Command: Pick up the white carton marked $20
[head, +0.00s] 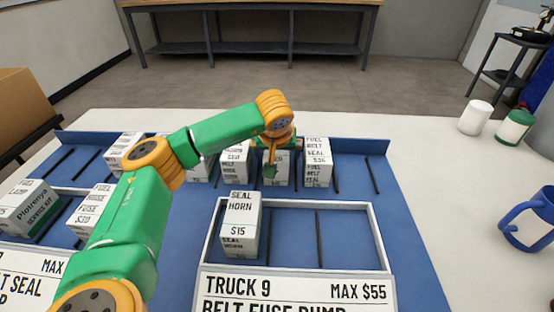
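Several white cartons stand in a row in the blue rack (356,150). My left gripper (273,160) points down at one white carton (284,177) in this row. Its fingers overlap the carton's front and hide most of its label, so I cannot read its price. I cannot tell whether the fingers are open or touching it. Another white carton (92,203) stands at the left, partly behind my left arm; its small price print may read $20, but is not clear. My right gripper is not in view.
A SEAL HORN carton (240,225) marked $15 stands in the white-rimmed tray (378,240) labelled TRUCK 9, MAX $55. The tray's right part is empty. A carton (318,165) stands right of my gripper. A blue mug (530,220) and green-and-white container (515,127) are at the right.

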